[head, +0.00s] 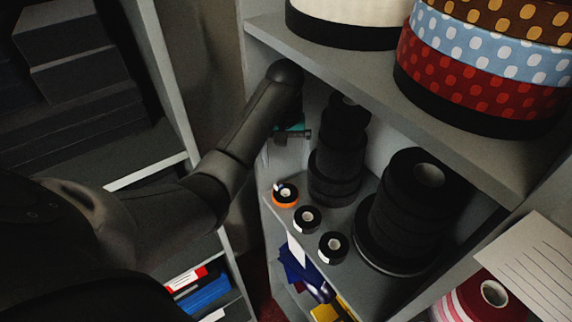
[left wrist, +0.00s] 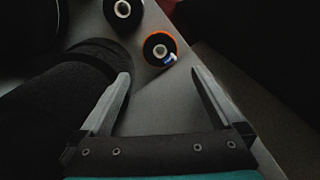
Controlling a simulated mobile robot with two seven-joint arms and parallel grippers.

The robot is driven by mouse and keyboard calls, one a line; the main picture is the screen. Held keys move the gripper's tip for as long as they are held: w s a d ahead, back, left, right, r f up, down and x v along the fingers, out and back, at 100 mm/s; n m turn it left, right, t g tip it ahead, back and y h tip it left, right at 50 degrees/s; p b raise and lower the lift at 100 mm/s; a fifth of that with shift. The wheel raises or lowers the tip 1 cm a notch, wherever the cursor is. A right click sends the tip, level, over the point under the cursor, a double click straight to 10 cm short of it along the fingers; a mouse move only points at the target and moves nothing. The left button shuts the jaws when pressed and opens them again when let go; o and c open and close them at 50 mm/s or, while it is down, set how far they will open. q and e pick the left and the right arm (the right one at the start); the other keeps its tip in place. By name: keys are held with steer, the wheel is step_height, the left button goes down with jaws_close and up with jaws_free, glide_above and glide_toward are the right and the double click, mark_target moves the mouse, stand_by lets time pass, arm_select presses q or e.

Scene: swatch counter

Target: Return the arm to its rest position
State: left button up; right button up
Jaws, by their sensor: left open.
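My left arm (head: 245,130) reaches from the left into the middle shelf (head: 318,222) of the unit. My left gripper (head: 303,135) is partly hidden beside a tall stack of black rolls (head: 338,165). In the left wrist view the left gripper (left wrist: 160,76) is open, with nothing between its fingers. A small roll with an orange rim (head: 285,195) lies on the shelf near its front edge. It also shows in the left wrist view (left wrist: 151,55), just beyond the fingertips and apart from them. My right gripper is in neither view.
Two small black rolls (head: 307,220) (head: 333,247) lie by the orange-rimmed one. A wide black stack (head: 405,220) stands to the right. The upper shelf (head: 400,100) hangs close above, holding large dotted rolls (head: 480,75). Another shelf unit (head: 165,75) stands at left.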

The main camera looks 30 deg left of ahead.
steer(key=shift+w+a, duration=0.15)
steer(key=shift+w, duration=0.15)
